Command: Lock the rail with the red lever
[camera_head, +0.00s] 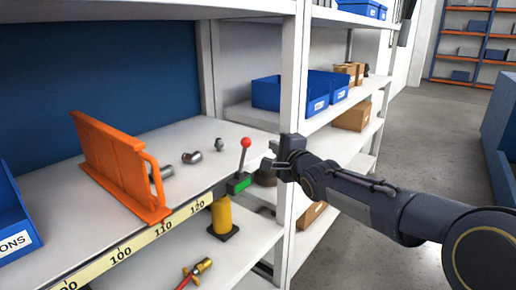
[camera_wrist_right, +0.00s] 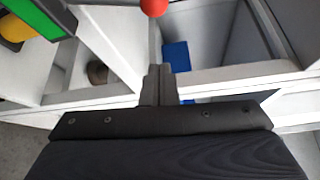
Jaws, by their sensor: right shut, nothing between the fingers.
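The red lever (camera_head: 246,143) is a red ball on a thin rod. It stands nearly upright, leaning slightly right, on a dark block with a green face (camera_head: 240,184) at the right end of the rail (camera_head: 163,229), a yellow numbered strip along the shelf's front edge. In the right wrist view the red ball (camera_wrist_right: 154,6) is cut by the top edge, and the green face (camera_wrist_right: 38,8) is at upper left. My right gripper (camera_head: 272,156) is shut and empty, a little right of the lever and apart from it. Its shut fingers (camera_wrist_right: 159,84) show in the wrist view. My left gripper is out of view.
An orange fence (camera_head: 115,162) stands on the shelf at the left, with metal pipe fittings (camera_head: 192,157) behind it. A white shelf post (camera_head: 292,90) rises close behind my right gripper. A yellow cylinder (camera_head: 221,216) stands on the shelf below.

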